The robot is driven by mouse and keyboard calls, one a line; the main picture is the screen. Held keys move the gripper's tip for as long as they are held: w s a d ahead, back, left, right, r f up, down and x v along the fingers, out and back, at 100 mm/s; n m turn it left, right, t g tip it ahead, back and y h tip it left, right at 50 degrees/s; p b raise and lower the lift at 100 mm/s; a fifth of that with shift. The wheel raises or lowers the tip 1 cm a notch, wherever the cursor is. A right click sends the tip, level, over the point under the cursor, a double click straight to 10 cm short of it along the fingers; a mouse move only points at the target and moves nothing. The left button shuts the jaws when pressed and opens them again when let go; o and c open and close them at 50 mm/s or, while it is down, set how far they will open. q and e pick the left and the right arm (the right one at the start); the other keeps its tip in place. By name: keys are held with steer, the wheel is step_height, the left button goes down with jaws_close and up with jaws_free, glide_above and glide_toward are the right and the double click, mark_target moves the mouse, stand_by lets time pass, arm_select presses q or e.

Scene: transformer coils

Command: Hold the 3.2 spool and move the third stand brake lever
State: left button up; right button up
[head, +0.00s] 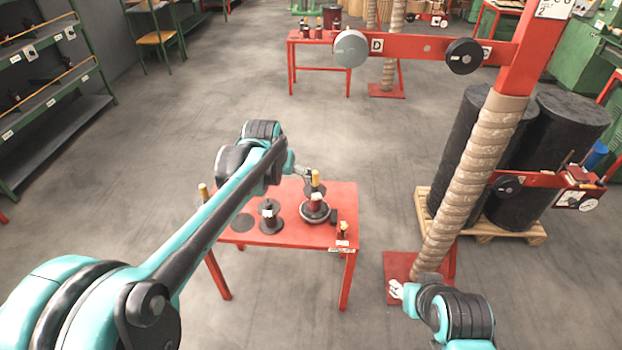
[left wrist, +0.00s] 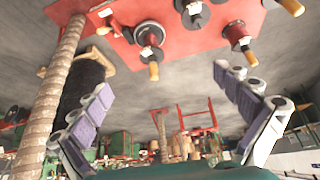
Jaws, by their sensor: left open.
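The red table (head: 290,232) carries several spools; I cannot read which is the 3.2 one. A spool with a red core and yellow-orange top (head: 314,204) stands on a round base near the table's middle.
Black drums (head: 553,150) stand on a wooden pallet (head: 537,232) behind the post. A small red-topped part (head: 343,233) stands at the table's front right corner. Another red table (head: 317,42) and stand are further back. Green shelves (head: 50,85) line the left; the middle floor is clear.

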arm_select(q)
steer(key=w+d+f, duration=0.3)
steer(key=w+f, duration=0.4)
steer(key=w, duration=0.4)
steer(key=m+g, duration=0.1)
glide_toward(314, 189)
steer(key=x, duration=1.2)
steer(key=shift+f, duration=0.2)
steer(key=c, duration=1.3)
steer(key=o, duration=1.3)
